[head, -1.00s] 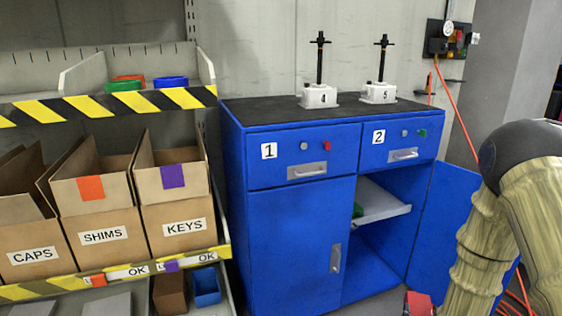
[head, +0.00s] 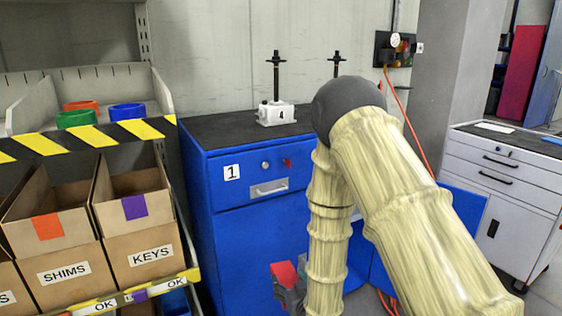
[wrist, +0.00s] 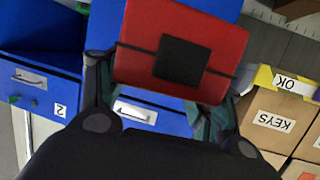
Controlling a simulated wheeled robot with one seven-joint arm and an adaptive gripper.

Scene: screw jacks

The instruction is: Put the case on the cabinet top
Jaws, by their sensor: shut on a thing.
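The red case (wrist: 210,45), with a black square and a dark strap across its face, fills the upper middle of the wrist view. My gripper (wrist: 170,75) is shut on it, one finger at each side. In the head view the case (head: 284,274) and my gripper (head: 290,292) are low in front of the blue cabinet (head: 250,240), below its top and partly behind my arm. The dark cabinet top (head: 222,128) has bare room at its left and front. The white screw jack 4 (head: 276,114) stands on it.
A second screw jack (head: 337,64) is mostly hidden behind my arm. A rack with cardboard boxes (head: 150,220) stands close on the left. The open blue cabinet door (head: 465,212) and a white drawer unit (head: 505,185) are on the right. An orange hose (head: 408,125) hangs behind.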

